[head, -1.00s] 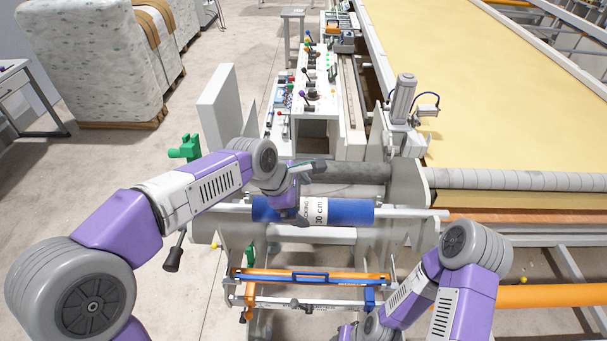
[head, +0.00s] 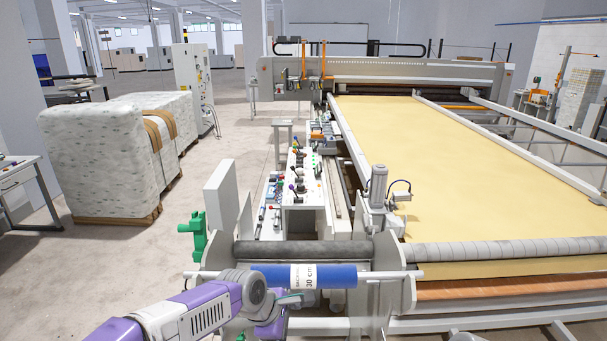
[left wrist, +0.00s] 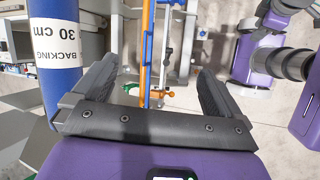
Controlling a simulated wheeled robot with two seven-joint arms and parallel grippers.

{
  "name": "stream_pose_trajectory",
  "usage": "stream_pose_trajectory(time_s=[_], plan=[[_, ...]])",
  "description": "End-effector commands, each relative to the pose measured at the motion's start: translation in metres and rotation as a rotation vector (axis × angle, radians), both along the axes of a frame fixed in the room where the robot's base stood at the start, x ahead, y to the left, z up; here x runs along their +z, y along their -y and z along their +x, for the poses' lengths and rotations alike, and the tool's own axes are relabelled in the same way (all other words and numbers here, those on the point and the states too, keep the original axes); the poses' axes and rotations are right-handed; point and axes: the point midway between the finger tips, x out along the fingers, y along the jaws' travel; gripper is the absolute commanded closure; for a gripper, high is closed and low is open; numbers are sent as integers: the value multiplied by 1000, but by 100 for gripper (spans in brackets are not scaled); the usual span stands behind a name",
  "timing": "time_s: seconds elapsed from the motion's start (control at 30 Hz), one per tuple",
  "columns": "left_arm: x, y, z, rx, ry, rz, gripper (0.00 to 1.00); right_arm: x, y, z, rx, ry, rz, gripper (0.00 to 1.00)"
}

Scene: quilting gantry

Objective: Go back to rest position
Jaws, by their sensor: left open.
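My left gripper (left wrist: 160,78) is open and empty in the left wrist view, its two dark fingers spread apart. In the head view my left arm comes in from the lower left, and its wrist end is just below the blue roll, with the fingers hard to make out. The blue roll (head: 338,275) has a white "30 cm" label and lies across the front of the machine frame. The roll also shows in the left wrist view (left wrist: 62,95), beside the left finger and apart from it. My right gripper shows in neither view; purple links of my right arm show at the right of the left wrist view.
A yellow quilting bed (head: 450,160) fills the right side. A control console (head: 300,190) stands behind the roll. A green clamp (head: 197,233) sticks out at the frame's left. Wrapped stacks (head: 105,155) stand at left, with open floor between. An orange bar (left wrist: 146,50) lies beyond my left fingers.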

Motion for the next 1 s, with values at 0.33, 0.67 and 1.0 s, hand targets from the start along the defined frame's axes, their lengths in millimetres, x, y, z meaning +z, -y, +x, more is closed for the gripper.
stream_pose_trajectory(time_s=[0.33, 0.67, 1.0], plan=[[-149, -20, -6, -256, 32, 101, 0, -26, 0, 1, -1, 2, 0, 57], [-364, -55, -99, -731, 103, 202, 0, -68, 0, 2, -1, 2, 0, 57], [-453, -66, -198, -1080, 198, 235, 0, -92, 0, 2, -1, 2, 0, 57]])
